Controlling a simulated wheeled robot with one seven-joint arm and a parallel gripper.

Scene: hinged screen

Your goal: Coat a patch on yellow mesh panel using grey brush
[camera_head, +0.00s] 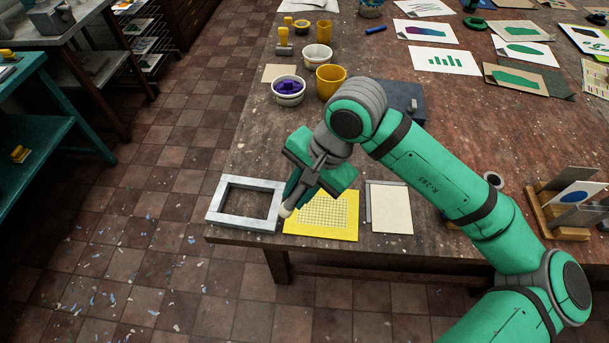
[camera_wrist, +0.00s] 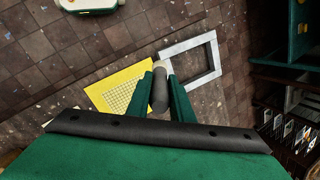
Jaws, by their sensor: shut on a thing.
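The yellow mesh panel (camera_head: 340,231) lies flat near the table's front edge, with a pale gridded mesh area in its middle. It also shows in the wrist view (camera_wrist: 105,88), left of the fingers. My gripper (camera_head: 303,193) is over the panel's left part and shut on the grey brush (camera_wrist: 160,92). The brush points down, and its pale tip (camera_head: 285,212) appears over the panel's left edge, near the grey frame. I cannot tell whether the tip touches anything. My gripper and wrist hide part of the panel's far left side.
An empty grey frame (camera_head: 217,215) lies just left of the panel, and a cream board (camera_head: 391,208) lies to its right. Behind stand a white bowl of purple stuff (camera_head: 288,93), a yellow cup (camera_head: 330,82) and a dark blue box (camera_head: 405,98). A wooden rack (camera_head: 563,220) is at right.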

